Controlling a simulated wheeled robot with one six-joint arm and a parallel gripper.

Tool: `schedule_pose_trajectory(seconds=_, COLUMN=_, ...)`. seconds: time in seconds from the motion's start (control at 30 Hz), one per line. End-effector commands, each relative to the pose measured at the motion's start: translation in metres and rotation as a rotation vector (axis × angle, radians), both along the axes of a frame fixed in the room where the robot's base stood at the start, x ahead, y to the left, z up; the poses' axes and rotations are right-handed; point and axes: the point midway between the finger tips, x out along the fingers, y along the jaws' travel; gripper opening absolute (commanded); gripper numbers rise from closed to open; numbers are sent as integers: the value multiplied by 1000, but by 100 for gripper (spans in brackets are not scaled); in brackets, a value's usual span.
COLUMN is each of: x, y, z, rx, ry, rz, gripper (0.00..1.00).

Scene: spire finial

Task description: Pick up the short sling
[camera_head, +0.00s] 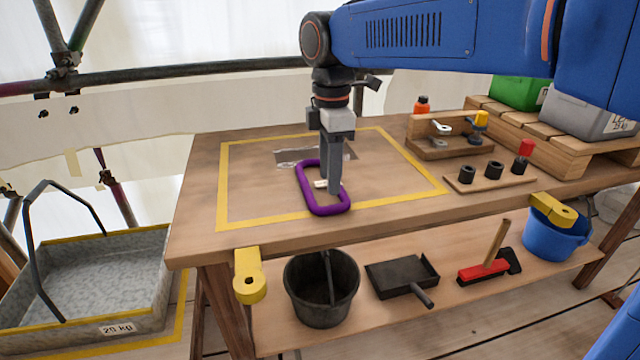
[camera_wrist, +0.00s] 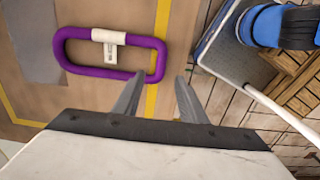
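The short sling is a purple rounded loop (camera_head: 302,181) with a white label, lying flat on the wooden bench top. My gripper (camera_head: 334,188) points down over it in the head view, its fingers hiding part of the loop. In the wrist view the sling (camera_wrist: 105,72) lies at the upper left. There my gripper (camera_wrist: 160,88) has its two fingers apart with nothing between them. The left fingertip shows close to the sling's lower right end; I cannot tell whether it touches.
A yellow line (camera_head: 223,180) marks a rectangle on the bench (camera_head: 200,165), with a grey sheet (camera_head: 345,153) behind the sling. A small wooden rack (camera_head: 445,152) and a board with dark sockets (camera_head: 490,178) stand to the right. A grey tray (camera_head: 90,270) with a handle stands at left.

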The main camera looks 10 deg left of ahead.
Motion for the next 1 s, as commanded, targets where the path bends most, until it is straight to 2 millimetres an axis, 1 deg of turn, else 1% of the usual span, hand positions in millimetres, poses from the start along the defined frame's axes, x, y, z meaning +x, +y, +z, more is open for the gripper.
schedule_pose_trajectory(seconds=0.03, x=0, y=0, z=-7, rx=0, ry=1, rz=0, gripper=38)
schedule_pose_trajectory(seconds=0.1, x=0, y=0, z=-14, rx=0, ry=1, rz=0, gripper=38)
schedule_pose_trajectory(seconds=0.37, x=0, y=-2, z=-30, rx=0, ry=1, rz=-1, gripper=38)
schedule_pose_trajectory(seconds=0.53, x=0, y=-8, z=-53, rx=-2, ry=2, rz=-2, gripper=38)
schedule_pose_trajectory(seconds=0.6, x=1, y=-7, z=-62, rx=-1, ry=2, rz=-1, gripper=38)
schedule_pose_trajectory(seconds=0.7, x=1, y=-7, z=-70, rx=0, ry=1, rz=-1, gripper=38)
schedule_pose_trajectory(seconds=1.0, x=1, y=-7, z=-73, rx=0, ry=0, rz=-1, gripper=38)
